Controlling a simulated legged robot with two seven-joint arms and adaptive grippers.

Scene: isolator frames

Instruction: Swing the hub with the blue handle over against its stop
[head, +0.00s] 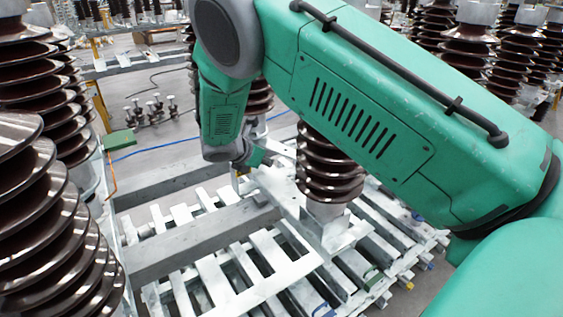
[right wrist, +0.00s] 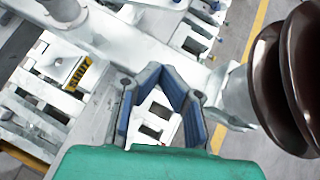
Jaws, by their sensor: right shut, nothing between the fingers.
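My right gripper (head: 262,158) hangs at the end of the green arm, above the pale metal frame (head: 182,250). In the right wrist view the gripper (right wrist: 175,76) shows its blue-padded fingers with nothing held. The fingers are shut and empty over the pale bars. A small blue part (head: 417,216) shows at the frame's right side in the head view, and blue bits (right wrist: 215,5) show at the top of the right wrist view. I cannot tell whether either is the hub's blue handle. The hub itself cannot be made out clearly. My left gripper is out of view.
A brown ribbed insulator (head: 328,168) stands close to the right of the gripper, partly behind my arm; its discs also show in the right wrist view (right wrist: 278,95). More insulators (head: 60,235) crowd the left. A yellow label (right wrist: 80,74) sits on the frame.

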